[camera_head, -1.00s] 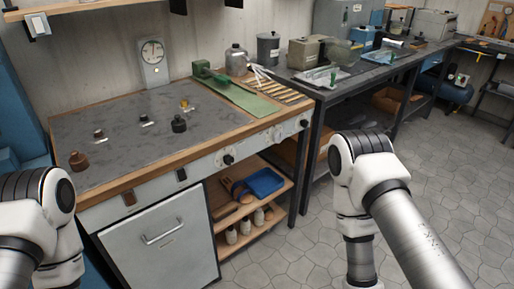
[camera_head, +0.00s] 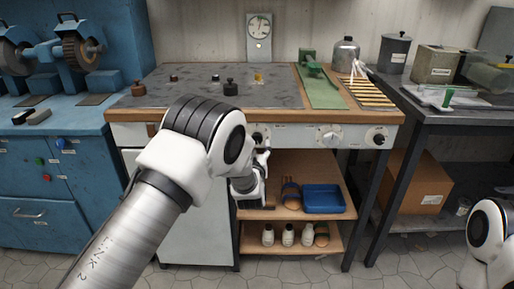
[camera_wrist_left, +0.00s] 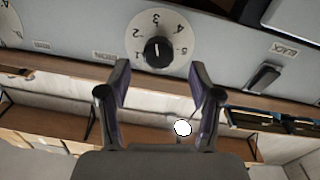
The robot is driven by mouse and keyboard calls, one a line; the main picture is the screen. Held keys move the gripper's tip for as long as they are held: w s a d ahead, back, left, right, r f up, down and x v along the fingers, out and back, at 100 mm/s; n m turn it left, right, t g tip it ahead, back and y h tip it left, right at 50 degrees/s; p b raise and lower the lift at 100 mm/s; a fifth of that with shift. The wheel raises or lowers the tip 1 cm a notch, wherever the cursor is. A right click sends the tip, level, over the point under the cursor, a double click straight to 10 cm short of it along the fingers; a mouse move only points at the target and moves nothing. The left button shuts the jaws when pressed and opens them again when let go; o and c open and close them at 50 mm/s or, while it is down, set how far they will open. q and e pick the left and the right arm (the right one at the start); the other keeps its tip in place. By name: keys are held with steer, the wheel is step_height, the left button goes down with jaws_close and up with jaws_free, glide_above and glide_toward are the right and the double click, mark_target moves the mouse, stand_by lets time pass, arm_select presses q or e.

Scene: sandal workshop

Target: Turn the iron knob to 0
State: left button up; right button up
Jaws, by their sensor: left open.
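A black knob (camera_wrist_left: 158,50) sits on a round pale dial (camera_wrist_left: 134,42) with numerals around its edge in the left wrist view. A small light mark shows on the knob's upper part. In the head view, a black knob (camera_head: 258,135) on the bench's front panel shows just above my left gripper (camera_head: 262,160). My left gripper is open and empty; in the wrist view its fingertips (camera_wrist_left: 160,72) lie apart, below and to either side of the knob. I cannot tell the gap in depth. My right gripper is out of view.
More front-panel controls are a pale dial (camera_head: 330,135) and a black knob (camera_head: 377,137). A dark switch (camera_wrist_left: 264,78) is beside the dial in the wrist view. Below the panel, a shelf (camera_head: 287,212) holds a blue tray (camera_head: 322,198). A dark table (camera_head: 470,127) stands right.

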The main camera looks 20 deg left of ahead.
mark_target(257, 141)
arm_select(q)
steer(key=x, duration=0.4)
steer(key=shift+w+d+f, duration=0.1)
steer(key=shift+w+d, duration=0.05)
steer(key=shift+w, duration=0.35)
steer(key=c, duration=1.1)
steer(key=shift+c, duration=0.2)
